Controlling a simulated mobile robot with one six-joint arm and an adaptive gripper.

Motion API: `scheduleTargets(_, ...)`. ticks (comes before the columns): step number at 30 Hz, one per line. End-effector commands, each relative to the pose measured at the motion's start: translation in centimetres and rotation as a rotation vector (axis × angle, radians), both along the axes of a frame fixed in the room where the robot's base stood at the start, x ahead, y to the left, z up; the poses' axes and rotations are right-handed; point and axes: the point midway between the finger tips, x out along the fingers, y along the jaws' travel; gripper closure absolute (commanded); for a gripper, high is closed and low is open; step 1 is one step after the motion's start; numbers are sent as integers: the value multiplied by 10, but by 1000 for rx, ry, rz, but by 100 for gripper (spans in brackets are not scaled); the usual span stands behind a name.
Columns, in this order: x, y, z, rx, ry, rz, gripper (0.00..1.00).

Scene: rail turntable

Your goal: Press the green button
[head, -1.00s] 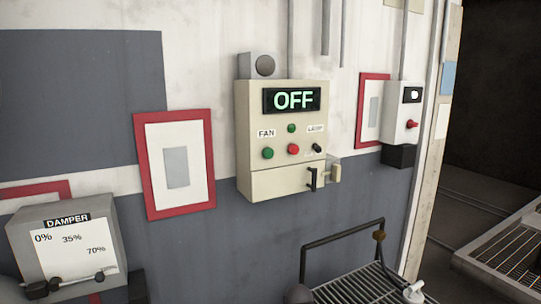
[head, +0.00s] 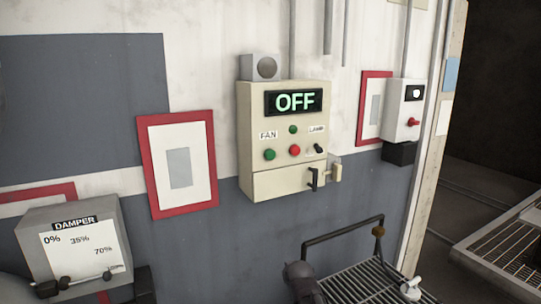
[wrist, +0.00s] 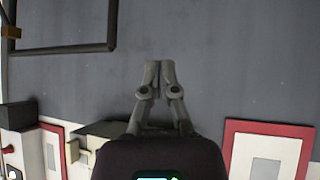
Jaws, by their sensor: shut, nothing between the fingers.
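A cream control box (head: 286,181) hangs on the wall in the head view, with a lit display (head: 294,102) reading OFF. A green button (head: 270,154) sits below the FAN label, left of a red button (head: 294,150). A smaller green round part (head: 293,129) sits above the red one. My gripper (wrist: 159,65) is shut and empty in the wrist view, with the grey wall behind it. The wrist view looks upside down. Part of the cream box (wrist: 108,130) shows there, but my gripper's body hides most of it, and the green button is not seen.
A black lever (head: 313,180) sticks out low on the box. A railing (head: 345,229) and grated platform (head: 352,284) stand below. A red-framed sheet (head: 180,165) and DAMPER box (head: 75,250) are to the left. A switch box (head: 403,122) is to the right.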

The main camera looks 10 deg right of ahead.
Motion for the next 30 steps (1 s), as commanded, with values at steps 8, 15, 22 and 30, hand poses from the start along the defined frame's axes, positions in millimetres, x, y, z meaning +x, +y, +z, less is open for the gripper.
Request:
scheduleTargets(8, 56, -4, 87, -52, -377, 27, 100)
scheduleTargets(15, 83, -6, 167, -107, -702, 39, 100)
scheduleTargets(22, 90, -8, 244, -166, -1014, 42, 100)
scheduleTargets(30, 78, -9, 318, -230, -1338, 32, 100)
